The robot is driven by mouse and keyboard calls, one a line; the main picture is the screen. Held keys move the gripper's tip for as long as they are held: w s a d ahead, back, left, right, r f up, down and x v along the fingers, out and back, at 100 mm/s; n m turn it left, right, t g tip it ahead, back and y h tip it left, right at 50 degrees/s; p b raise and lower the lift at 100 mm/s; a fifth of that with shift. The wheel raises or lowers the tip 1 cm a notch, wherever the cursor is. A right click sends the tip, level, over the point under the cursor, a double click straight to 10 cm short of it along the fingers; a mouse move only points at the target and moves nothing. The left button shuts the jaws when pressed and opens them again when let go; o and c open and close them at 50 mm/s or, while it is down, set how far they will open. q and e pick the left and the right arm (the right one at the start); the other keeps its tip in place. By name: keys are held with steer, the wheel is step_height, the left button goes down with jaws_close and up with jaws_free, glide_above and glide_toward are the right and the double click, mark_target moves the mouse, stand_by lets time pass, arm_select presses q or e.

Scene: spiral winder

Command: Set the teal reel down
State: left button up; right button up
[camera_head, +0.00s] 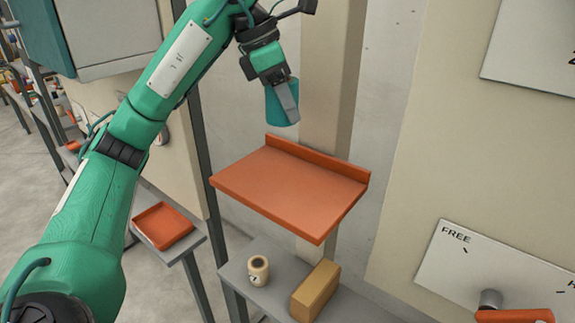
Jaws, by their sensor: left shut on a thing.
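The teal reel (274,106) is at the upper middle of the head view, partly hidden behind a gripper finger. My left gripper (284,102) points down and is shut on the reel. It holds the reel above the back edge of an orange shelf (283,187); the reel appears clear of the surface. The orange shelf is empty and has a raised lip along its back. My right gripper does not show.
An orange tray (163,226) sits at left. A panel marked FREE (463,262) with an orange-handled lever (514,315) is at lower right.

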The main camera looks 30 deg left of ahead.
arm_select(q)
step_height(320, 180, down, 9)
steer(key=shift+r+p, duration=0.1)
steer(key=shift+p, duration=0.95)
steer(key=shift+f, duration=0.9)
steer(key=shift+f+p, duration=0.65)
steer(key=shift+f, duration=1)
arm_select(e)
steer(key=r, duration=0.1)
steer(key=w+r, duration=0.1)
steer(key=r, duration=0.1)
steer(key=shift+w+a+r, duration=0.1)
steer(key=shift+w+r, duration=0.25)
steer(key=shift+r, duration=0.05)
arm_select(q)
steer(key=shift+f, duration=0.1)
steer(key=o, duration=1)
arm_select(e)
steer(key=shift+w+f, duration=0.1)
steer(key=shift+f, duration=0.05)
